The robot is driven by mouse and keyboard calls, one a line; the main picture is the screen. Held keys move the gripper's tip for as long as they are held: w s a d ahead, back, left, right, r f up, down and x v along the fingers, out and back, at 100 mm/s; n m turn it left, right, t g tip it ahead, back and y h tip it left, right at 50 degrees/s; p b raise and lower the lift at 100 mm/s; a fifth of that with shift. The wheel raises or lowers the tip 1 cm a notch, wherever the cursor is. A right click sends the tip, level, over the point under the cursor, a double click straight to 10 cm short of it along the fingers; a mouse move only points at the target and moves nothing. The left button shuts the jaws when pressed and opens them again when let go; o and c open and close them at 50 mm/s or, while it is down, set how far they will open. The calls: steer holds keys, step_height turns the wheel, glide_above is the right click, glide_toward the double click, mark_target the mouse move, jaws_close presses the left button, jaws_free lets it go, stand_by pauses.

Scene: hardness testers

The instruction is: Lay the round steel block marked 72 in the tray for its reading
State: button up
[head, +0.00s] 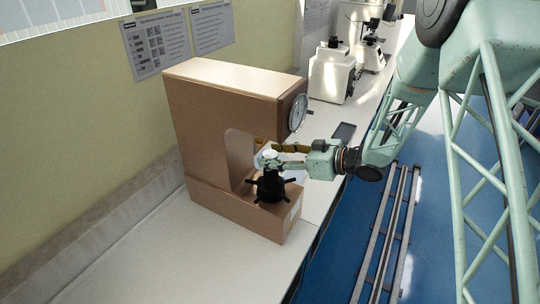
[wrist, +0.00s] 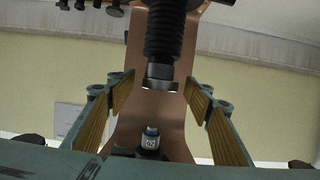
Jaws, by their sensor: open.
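My gripper (head: 273,156) is open at the brown hardness tester (head: 225,88), reaching into its throat from the right. In the wrist view my gripper (wrist: 160,90) shows its two brown-padded fingers spread to either side of the tester's black screw column (wrist: 165,35). A small pale, shiny round piece (head: 269,154) is at the top of that column, between the fingers; I cannot read a 72 on it or be sure it is the block. I cannot make out the tray.
A small marked cylinder (wrist: 151,139) faces the column's end in the wrist view. The tester has a round dial (head: 298,112) and a black handwheel (head: 270,187). White instruments (head: 332,72) stand further along the bench. The bench front (head: 150,255) is clear.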

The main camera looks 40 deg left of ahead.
mark_target(270, 153)
steer(key=shift+s+a+f, duration=0.1)
steer(key=shift+a+f, duration=0.05)
steer(key=shift+a, duration=0.3)
steer(key=shift+c, duration=0.6)
steer(key=c, duration=1)
steer(key=shift+r, duration=0.2)
steer(key=shift+c, duration=0.2)
steer(key=shift+r, duration=1.6)
steer(key=s+d+r+b, duration=0.1)
steer(key=s+d+b, duration=0.1)
steer(key=s+d, duration=0.8)
steer(key=shift+s+d+r, duration=0.2)
steer(key=shift+s+d, duration=0.05)
steer(key=shift+d, duration=0.75)
